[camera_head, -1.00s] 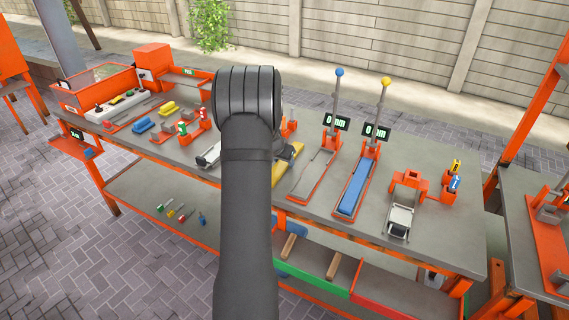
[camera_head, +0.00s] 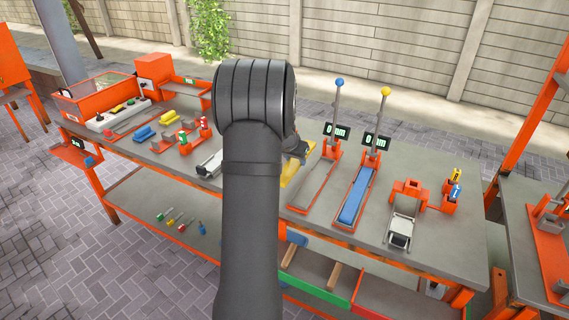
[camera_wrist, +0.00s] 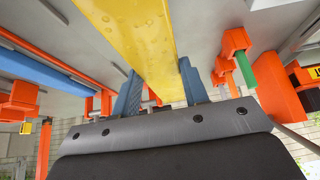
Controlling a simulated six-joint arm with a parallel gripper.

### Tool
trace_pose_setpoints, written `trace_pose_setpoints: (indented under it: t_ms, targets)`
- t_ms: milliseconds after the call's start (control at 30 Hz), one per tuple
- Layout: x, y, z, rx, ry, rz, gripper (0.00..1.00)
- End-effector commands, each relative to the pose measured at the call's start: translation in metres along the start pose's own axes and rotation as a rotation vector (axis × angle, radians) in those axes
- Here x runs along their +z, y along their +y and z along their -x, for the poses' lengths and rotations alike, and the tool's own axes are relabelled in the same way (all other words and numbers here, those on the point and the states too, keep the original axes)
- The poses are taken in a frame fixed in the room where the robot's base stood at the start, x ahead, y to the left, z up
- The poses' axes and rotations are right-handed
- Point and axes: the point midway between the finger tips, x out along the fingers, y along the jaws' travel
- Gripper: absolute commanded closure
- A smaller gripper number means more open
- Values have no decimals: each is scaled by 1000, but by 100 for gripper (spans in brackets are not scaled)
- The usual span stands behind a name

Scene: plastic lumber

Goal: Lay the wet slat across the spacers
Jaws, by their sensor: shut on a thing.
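The wet slat (camera_wrist: 133,40) is yellow with droplets on its face. My gripper (camera_wrist: 160,92) is shut on it, with one blue-grey finger on each side in the wrist view. In the head view the yellow slat (camera_head: 298,170) shows just right of my arm, partly hidden by it. My gripper (camera_head: 300,147) is mostly hidden there behind my arm. I cannot tell whether the slat touches the bench. I cannot clearly make out the spacers; they may be small or hidden behind my arm.
A blue slat (camera_head: 355,197) lies in an orange tray under a yellow-knobbed lever (camera_head: 384,105). The tray beside it (camera_head: 314,187), with a blue-knobbed lever (camera_head: 338,97), looks empty. A white-topped clamp (camera_head: 400,231) stands at right. Small blue (camera_head: 144,133) and yellow (camera_head: 168,118) pieces lie at left.

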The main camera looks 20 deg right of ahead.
Motion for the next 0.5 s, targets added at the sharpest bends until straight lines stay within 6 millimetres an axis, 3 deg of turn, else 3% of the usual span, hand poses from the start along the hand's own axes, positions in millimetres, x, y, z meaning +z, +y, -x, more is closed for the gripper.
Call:
trace_pose_setpoints:
  t_ms: [200, 500]
  targets:
    - [-9, 44, 27, 0, 3, -4, 88]
    - [-7, 70, 40, 17, 0, -28, 88]
